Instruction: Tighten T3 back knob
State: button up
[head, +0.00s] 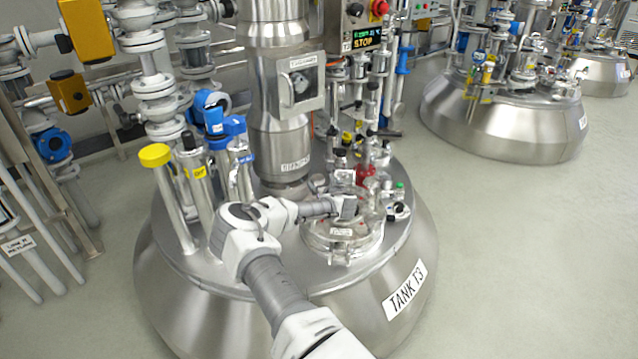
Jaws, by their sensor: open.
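Tank T3 (165,275) is a wide steel vessel with the label "TANK T3" (404,289) on its front right side. A round hatch (342,250) with a clear or shiny cover and a metal rim sits on its top. My gripper (352,207) is over the back part of this hatch, small in the view. The gap between its fingers is too small to make out, and I see nothing held in it. The back knob cannot be told apart; my gripper and the crowded fittings cover that area. I cannot tell whether the gripper touches anything.
A thick steel column (278,140) rises behind the hatch. A red fitting (365,174) and several small valves stand close behind and right of my gripper. A yellow-capped pipe (170,200) and blue-topped fittings (228,128) stand at left. A panel reads "STOP" (363,42). Open floor lies right.

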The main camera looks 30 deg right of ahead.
aim_at(317, 178)
jog(key=shift+b+x, duration=1.05)
jog(key=shift+x, duration=2.4)
jog(key=c, duration=1.4)
jog(key=shift+a, duration=0.15)
jog(key=m+g+h, duration=0.1)
jog(key=m+h, duration=0.2)
jog(key=m+g+h, duration=0.1)
jog(key=shift+w+a+m+g+h, duration=0.25)
jog(key=shift+m+g+h, duration=0.05)
jog(key=shift+h, duration=0.1)
jog(key=shift+w+r+m+g+h, duration=0.1)
jog(key=shift+w+m+g+h, duration=0.05)
jog(key=shift+m+g+h, duration=1.45)
jog(key=shift+m, duration=0.4)
